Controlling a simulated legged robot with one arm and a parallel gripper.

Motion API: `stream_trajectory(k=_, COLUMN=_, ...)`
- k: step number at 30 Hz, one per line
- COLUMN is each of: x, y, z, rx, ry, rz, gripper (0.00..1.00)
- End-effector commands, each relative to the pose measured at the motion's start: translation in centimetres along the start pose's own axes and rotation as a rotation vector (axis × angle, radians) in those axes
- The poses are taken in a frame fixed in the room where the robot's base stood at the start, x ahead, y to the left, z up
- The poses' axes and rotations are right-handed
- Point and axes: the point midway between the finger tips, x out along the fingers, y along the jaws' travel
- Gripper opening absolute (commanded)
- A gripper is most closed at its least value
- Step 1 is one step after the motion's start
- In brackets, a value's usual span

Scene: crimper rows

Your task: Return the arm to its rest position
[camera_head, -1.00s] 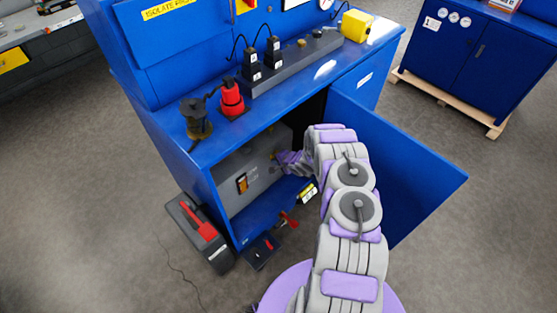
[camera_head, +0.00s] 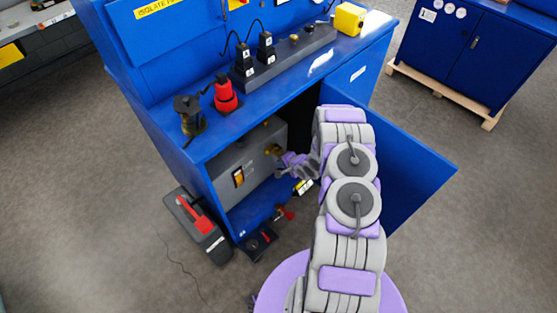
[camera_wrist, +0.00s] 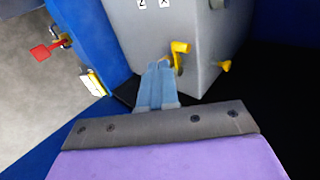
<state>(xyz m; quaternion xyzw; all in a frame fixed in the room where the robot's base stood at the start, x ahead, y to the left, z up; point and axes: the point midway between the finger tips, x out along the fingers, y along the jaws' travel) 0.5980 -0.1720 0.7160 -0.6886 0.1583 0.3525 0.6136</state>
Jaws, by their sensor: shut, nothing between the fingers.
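My arm reaches from my base toward the open blue cabinet. It bends over beside the open door (camera_head: 405,165). My gripper (camera_head: 281,173) is at the cabinet opening in the head view, in front of a grey box (camera_head: 250,165) inside. In the wrist view my gripper (camera_wrist: 158,66) is shut and empty, its blue-grey fingers together. A yellow handle (camera_wrist: 180,48) on the grey box (camera_wrist: 205,80) shows just beside the fingertips. I cannot tell whether they touch it.
The door stands open to the right of my arm. A black case with a red handle (camera_head: 196,217) stands on the floor at the cabinet's left. Red and black plugs (camera_head: 226,96) stand on the worktop. The floor left is mostly clear.

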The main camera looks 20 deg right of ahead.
Motion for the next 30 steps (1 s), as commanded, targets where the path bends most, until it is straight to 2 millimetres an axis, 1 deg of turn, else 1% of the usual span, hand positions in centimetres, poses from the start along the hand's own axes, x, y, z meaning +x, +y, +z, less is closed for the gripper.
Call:
stream_trajectory(k=1, x=-0.8, y=0.0, z=0.3, rx=0.002, ry=-0.002, rz=0.003, gripper=0.00)
stream_trajectory(k=3, x=-1.6, y=0.0, z=0.3, rx=0.003, ry=-0.002, rz=0.002, gripper=0.00)
stream_trajectory(k=7, x=-2.7, y=0.0, z=0.2, rx=0.003, ry=-0.002, rz=-0.002, gripper=0.00)
stream_trajectory(k=11, x=-3.1, y=0.0, z=0.3, rx=0.004, ry=-0.003, rz=-0.002, gripper=0.00)
stream_trajectory(k=17, x=-3.1, y=0.1, z=0.3, rx=0.003, ry=-0.003, rz=-0.001, gripper=0.00)
stream_trajectory(k=20, x=-3.4, y=-0.4, z=0.1, rx=-0.017, ry=0.005, rz=0.011, gripper=0.00)
stream_trajectory(k=23, x=-4.2, y=-1.4, z=-0.5, rx=-0.072, ry=0.026, rz=0.051, gripper=0.00)
stream_trajectory(k=26, x=-5.8, y=-3.3, z=-1.5, rx=-0.157, ry=0.061, rz=0.112, gripper=0.00)
stream_trajectory(k=27, x=-6.6, y=-4.2, z=-1.9, rx=-0.196, ry=0.074, rz=0.138, gripper=0.00)
stream_trajectory(k=30, x=-8.8, y=-6.2, z=-2.6, rx=-0.283, ry=0.106, rz=0.212, gripper=0.00)
